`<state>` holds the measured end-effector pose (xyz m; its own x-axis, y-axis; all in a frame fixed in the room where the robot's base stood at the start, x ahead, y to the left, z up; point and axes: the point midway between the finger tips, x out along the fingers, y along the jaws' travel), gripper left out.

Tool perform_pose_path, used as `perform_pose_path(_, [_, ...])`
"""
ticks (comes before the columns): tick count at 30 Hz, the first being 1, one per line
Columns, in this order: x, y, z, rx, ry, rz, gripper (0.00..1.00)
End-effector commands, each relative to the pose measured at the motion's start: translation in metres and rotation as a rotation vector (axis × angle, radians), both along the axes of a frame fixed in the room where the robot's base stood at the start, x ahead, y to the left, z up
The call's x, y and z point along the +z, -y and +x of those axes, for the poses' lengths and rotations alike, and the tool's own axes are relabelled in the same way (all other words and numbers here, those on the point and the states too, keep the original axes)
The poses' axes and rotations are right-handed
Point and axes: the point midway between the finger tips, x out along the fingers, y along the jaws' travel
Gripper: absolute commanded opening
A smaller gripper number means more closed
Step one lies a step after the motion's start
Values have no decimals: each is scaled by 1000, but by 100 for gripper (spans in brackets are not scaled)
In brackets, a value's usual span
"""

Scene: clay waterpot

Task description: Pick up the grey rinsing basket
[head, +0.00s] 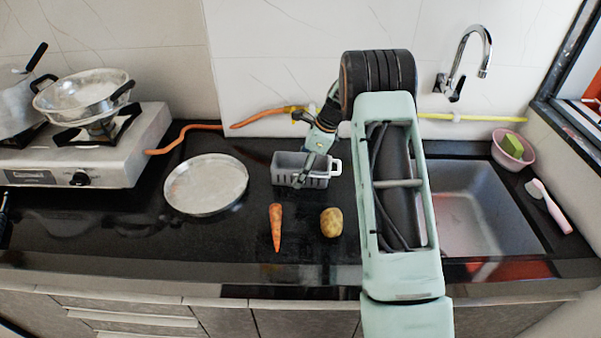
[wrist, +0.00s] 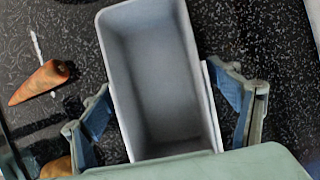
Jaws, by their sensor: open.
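The grey rinsing basket (head: 288,168) stands on the black counter in the head view, between the round metal tray and my arm. A light handle shows on its right side. In the wrist view the basket (wrist: 155,75) is upright and looks empty inside. My gripper (head: 312,168) is over the basket in the head view. In the wrist view my gripper (wrist: 165,115) is open, with one finger on each side of the basket. I cannot tell whether the fingers touch its walls.
A carrot (head: 276,227) and a potato (head: 331,222) lie in front of the basket. A round metal tray (head: 206,184) is to the left, near a gas stove (head: 80,150) with pans. A sink (head: 480,212) is to the right. An orange hose (head: 185,132) runs behind.

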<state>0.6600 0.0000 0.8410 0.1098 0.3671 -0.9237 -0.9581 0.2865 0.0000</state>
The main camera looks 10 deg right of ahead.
Motion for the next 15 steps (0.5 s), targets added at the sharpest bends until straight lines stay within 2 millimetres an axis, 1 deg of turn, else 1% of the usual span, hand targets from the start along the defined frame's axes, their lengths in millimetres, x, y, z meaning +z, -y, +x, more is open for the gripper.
perform_pose_path(2, [0,0,0,0,0,0,82])
perform_pose_path(15, [1,1,0,0,0,-1,34])
